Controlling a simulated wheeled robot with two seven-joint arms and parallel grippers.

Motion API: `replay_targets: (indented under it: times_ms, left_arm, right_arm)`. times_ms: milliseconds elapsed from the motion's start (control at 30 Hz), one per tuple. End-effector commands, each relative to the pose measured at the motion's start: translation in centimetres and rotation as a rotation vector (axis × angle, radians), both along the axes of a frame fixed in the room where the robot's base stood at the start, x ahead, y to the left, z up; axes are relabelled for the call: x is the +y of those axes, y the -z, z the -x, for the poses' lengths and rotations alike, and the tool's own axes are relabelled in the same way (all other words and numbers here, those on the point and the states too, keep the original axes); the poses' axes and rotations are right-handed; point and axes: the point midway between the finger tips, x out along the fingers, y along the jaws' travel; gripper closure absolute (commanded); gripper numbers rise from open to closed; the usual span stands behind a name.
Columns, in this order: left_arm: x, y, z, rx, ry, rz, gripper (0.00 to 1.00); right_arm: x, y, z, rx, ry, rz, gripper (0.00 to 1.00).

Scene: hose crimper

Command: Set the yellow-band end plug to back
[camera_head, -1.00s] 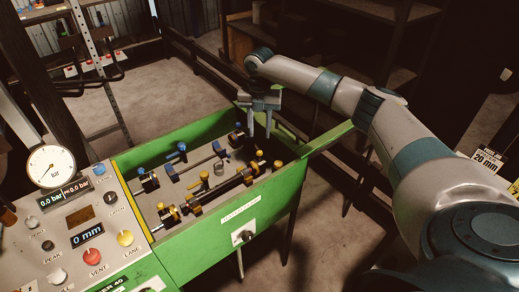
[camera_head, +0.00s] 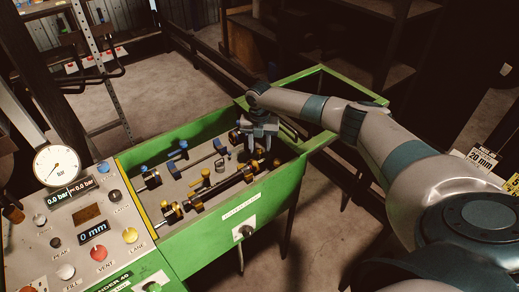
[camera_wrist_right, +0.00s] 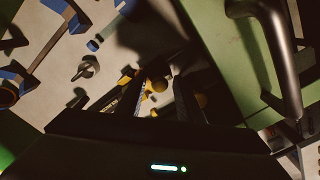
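My right gripper (camera_head: 259,146) points down into the far right end of the green trough (camera_head: 277,199). Its fingers (camera_wrist_right: 160,98) are apart in the right wrist view, with yellow parts (camera_wrist_right: 158,84) showing between and beyond them. I cannot tell whether they touch. The gripper partly hides the end fitting of the yellow-marked line, so the yellow-band end plug and its setting are not clear. A yellow-banded fitting (camera_head: 171,213) shows at the near left end of that dark hose (camera_head: 228,187). My left gripper is not in view.
Blue-marked fittings (camera_head: 148,178) and a second hose lie behind, inside the trough. A control panel (camera_head: 92,225) with a pressure gauge (camera_head: 56,167) stands at the left.

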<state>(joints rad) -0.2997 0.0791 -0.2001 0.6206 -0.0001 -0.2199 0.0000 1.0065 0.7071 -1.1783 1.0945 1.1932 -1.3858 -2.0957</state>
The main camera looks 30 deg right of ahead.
Motion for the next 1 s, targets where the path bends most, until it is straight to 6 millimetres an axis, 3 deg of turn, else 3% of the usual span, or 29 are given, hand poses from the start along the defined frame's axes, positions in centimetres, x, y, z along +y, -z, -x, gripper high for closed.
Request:
replay_targets:
  times_ms: [67, 200, 233, 433, 700, 967, 1000]
  left_arm:
    - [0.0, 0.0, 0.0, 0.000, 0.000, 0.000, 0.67]
    - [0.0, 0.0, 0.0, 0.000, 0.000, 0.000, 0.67]
    - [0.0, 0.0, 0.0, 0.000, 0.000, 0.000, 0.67]
    - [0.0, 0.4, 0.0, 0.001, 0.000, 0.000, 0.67]
    - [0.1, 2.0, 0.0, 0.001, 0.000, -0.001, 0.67]
    - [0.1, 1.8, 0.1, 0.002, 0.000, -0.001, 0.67]
    - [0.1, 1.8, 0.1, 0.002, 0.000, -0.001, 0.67]
  right_arm:
    - [0.0, 0.0, 0.0, 0.000, 0.000, 0.000, 0.66]
    - [0.0, 0.0, 0.0, 0.000, 0.000, 0.000, 0.99]
    - [0.0, 0.0, 0.0, 0.000, 0.000, 0.000, 1.00]
    - [-0.5, 0.1, -0.1, 0.000, 0.002, 0.000, 1.00]
    - [-3.5, 0.0, -0.3, -0.002, 0.003, 0.001, 1.00]
    - [-3.7, -0.2, -0.4, -0.003, 0.003, 0.004, 1.00]
    - [-3.7, -0.2, -0.4, -0.003, 0.003, 0.004, 0.73]
